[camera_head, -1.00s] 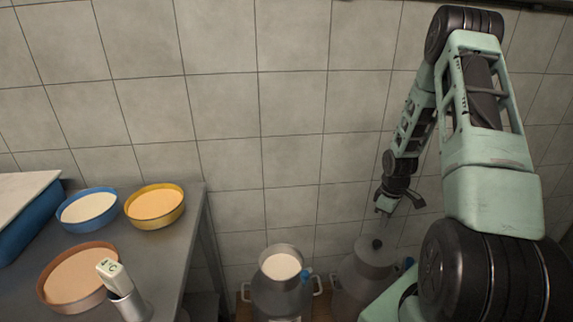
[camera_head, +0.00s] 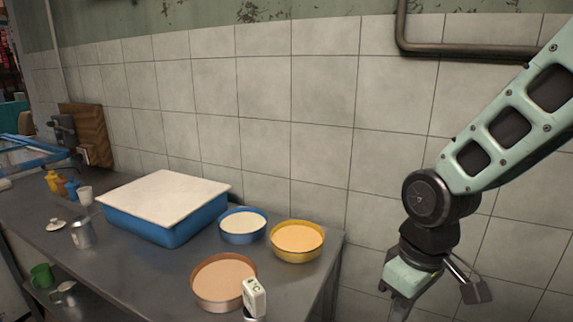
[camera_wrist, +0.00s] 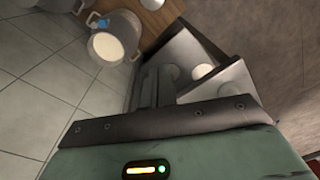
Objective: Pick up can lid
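My gripper (camera_head: 432,298) is at the lower right in the head view, pointing down, with its fingers spread apart and nothing visible between them. The big lidded can is out of the head view now, and I cannot make out its lid in the wrist view. An open milk can (camera_wrist: 107,46) with white contents stands below, at the upper left of the wrist view. A small pale lid (camera_head: 55,225) lies on the table beside a small metal can (camera_head: 82,234), far left of my gripper.
The metal table (camera_head: 135,270) holds a blue tub with a pale cover (camera_head: 165,230), a blue pan (camera_head: 242,226), a yellow pan (camera_head: 297,241) and a brown pan (camera_head: 224,283). A tiled wall (camera_head: 320,100) runs behind. Floor tiles (camera_wrist: 40,110) show clear.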

